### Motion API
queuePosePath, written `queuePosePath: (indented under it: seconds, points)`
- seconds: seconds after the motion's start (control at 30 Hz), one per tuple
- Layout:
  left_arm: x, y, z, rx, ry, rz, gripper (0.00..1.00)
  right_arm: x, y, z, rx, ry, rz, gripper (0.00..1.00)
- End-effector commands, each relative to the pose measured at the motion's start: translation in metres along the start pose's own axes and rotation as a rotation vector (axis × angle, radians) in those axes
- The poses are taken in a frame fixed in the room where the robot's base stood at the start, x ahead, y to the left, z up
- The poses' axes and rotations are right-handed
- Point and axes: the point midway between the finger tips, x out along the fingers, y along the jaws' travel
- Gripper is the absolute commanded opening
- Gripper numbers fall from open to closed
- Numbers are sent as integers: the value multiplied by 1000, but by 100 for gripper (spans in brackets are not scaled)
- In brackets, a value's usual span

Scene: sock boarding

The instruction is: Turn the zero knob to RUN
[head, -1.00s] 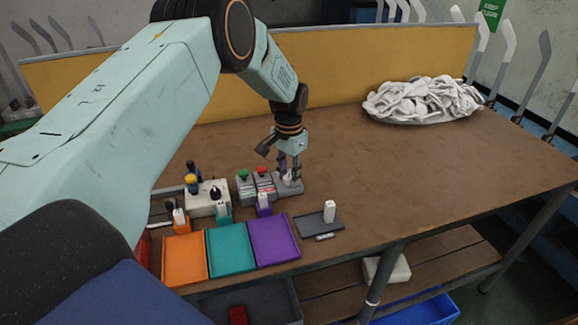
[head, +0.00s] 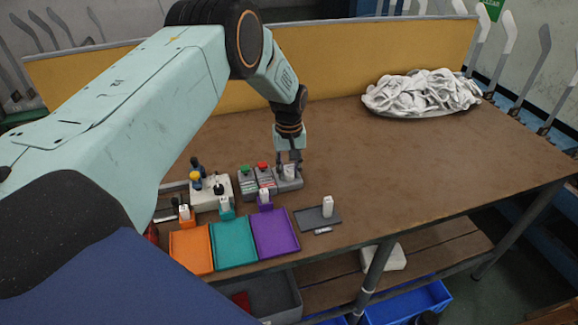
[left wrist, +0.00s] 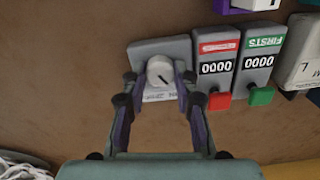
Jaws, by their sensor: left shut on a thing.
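The zero knob (left wrist: 160,72) is a round white dial with a dark pointer line on a grey base (left wrist: 180,47). In the head view the knob (head: 289,172) stands at the right end of the row of counters. My left gripper (head: 288,165) comes down on it from above. In the left wrist view my left gripper (left wrist: 158,80) has its purple fingers on both sides of the knob, shut on it. The pointer line runs slantwise toward the lower right of that view. The label below the knob is partly hidden by the fingers. My right gripper is not in view.
Two counters reading 0000, red-labelled (left wrist: 216,65) and green-labelled (left wrist: 258,62), stand beside the knob. Orange (head: 191,250), teal (head: 233,243) and purple (head: 274,233) trays lie in front. A dark tray (head: 304,218) holds a white block. White socks (head: 420,92) are heaped behind; the table middle is clear.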

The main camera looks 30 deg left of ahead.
Motion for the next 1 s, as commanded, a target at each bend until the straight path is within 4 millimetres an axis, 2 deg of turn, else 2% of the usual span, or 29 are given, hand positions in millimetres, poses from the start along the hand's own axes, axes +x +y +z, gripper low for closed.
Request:
queuePosePath:
  seconds: [0.03, 0.4, 1.0]
  points:
    - [-5, 2, -3, -34, 9, 5, 0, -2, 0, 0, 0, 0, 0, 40]
    - [-4, 2, -4, -214, 11, 7, 0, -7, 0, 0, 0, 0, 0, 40]
    - [-4, 2, -4, -257, 11, 9, 0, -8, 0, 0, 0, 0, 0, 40]
